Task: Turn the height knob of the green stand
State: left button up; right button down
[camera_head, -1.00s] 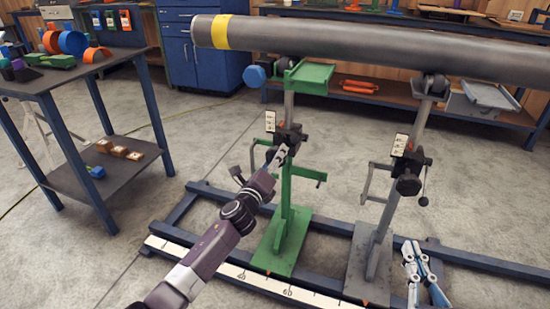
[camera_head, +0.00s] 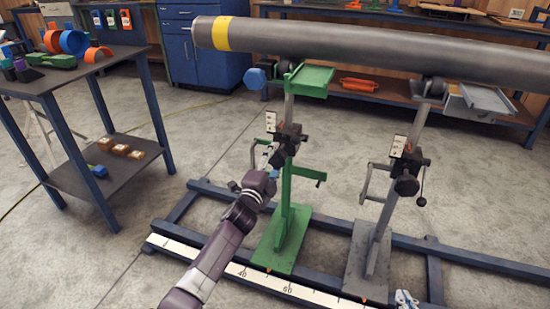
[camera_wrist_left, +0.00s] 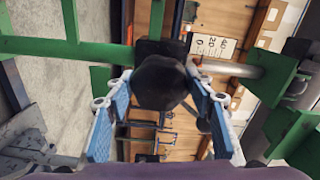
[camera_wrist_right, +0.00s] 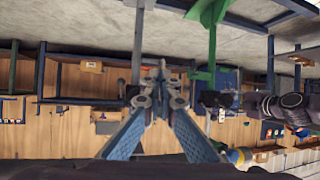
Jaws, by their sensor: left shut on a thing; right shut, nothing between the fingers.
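The green stand (camera_head: 296,190) stands under the left end of the grey pipe (camera_head: 340,43). Its black height knob (camera_head: 282,157) sits on the clamp partway up the post. In the left wrist view the dark, faceted knob (camera_wrist_left: 160,82) lies between the blue finger pads. My left gripper (camera_head: 273,156) is shut on this knob; its fingertips are small and partly hidden in the head view. My right gripper (camera_wrist_right: 158,85) is shut and empty. Only a bit of it (camera_head: 405,299) shows at the bottom edge of the head view.
A grey stand (camera_head: 378,230) with its own knob and crank stands to the right. Both stands rest by a blue floor frame (camera_head: 190,206) with a white scale strip (camera_head: 240,271). A dark side table (camera_head: 75,78) stands at left. The floor between is clear.

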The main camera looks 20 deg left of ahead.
pick_arm(q)
jog(key=shift+f+n, duration=0.1)
jog(key=shift+n, duration=0.4)
pick_arm(e)
jog(key=shift+s+d+f+g, duration=0.25)
jog(key=shift+s+f+g, duration=0.15)
jog(key=shift+s+f, duration=0.2)
pick_arm(q)
jog(key=o, duration=1.2)
jog(key=shift+c, duration=0.2)
pick_arm(e)
jog(key=shift+f, duration=0.1)
pick_arm(q)
jog(key=shift+s, duration=0.15)
pick_arm(e)
jog(key=shift+w, duration=0.1)
pick_arm(q)
jog(key=s, duration=1.1)
jog(key=shift+s+a, duration=0.25)
jog(key=shift+s, duration=0.15)
